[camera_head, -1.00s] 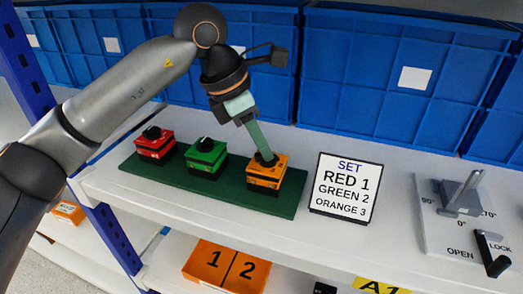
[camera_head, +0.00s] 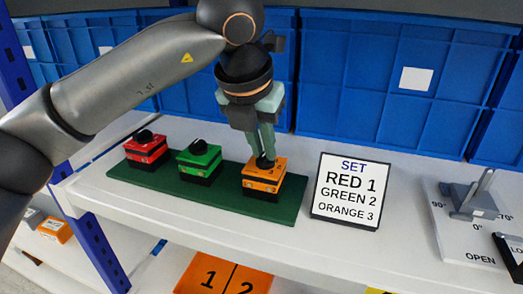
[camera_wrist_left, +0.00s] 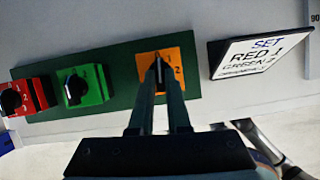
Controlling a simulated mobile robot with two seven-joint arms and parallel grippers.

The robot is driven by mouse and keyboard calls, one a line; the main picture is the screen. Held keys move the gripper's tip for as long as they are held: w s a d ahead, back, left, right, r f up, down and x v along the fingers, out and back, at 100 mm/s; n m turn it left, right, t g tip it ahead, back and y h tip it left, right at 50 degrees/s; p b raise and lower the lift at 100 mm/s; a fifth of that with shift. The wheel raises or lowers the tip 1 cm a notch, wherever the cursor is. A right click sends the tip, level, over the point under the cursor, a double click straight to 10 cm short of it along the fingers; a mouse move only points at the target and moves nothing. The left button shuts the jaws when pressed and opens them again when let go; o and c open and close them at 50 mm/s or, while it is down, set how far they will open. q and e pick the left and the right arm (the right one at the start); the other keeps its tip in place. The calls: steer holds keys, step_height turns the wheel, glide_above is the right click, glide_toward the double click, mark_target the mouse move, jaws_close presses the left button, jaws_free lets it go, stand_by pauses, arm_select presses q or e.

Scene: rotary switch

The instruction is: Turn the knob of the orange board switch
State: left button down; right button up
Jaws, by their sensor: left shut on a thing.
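The orange switch (camera_head: 262,183) sits at the right end of a dark green board (camera_head: 218,202) on the white shelf. It has a black knob (camera_head: 265,161) on top. My left gripper (camera_head: 264,155) points down from above and is shut on this knob. The left wrist view shows the two fingers (camera_wrist_left: 159,92) on either side of the black knob (camera_wrist_left: 158,72), on the orange top (camera_wrist_left: 177,60). A numeral 2 shows right of the knob; other marks are hidden or unclear. My right gripper is not in view.
Green (camera_head: 199,163) and red (camera_head: 146,152) switches stand left on the same board. A sign (camera_head: 347,192) reads SET RED 1, GREEN 2, ORANGE 3. Blue bins (camera_head: 365,80) stand close behind. A grey lever device (camera_head: 470,205) is at the right.

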arm_select(q)
steer(key=shift+n, duration=0.4)
stand_by(0.3)
steer(key=c, duration=0.9)
jaws_free()
steer(key=shift+r, duration=0.15)
steer(key=shift+s+r, duration=0.15)
steer(key=shift+r, duration=0.15)
steer(key=s+a+r+b, duration=0.1)
steer(key=s, duration=0.3)
steer(key=s+a+r+b, duration=0.1)
steer(key=s, duration=0.3)
steer(key=s+a+r, duration=0.1)
steer(key=s+a, duration=0.1)
steer(key=s, duration=0.3)
steer(key=shift+r+b, duration=0.4)
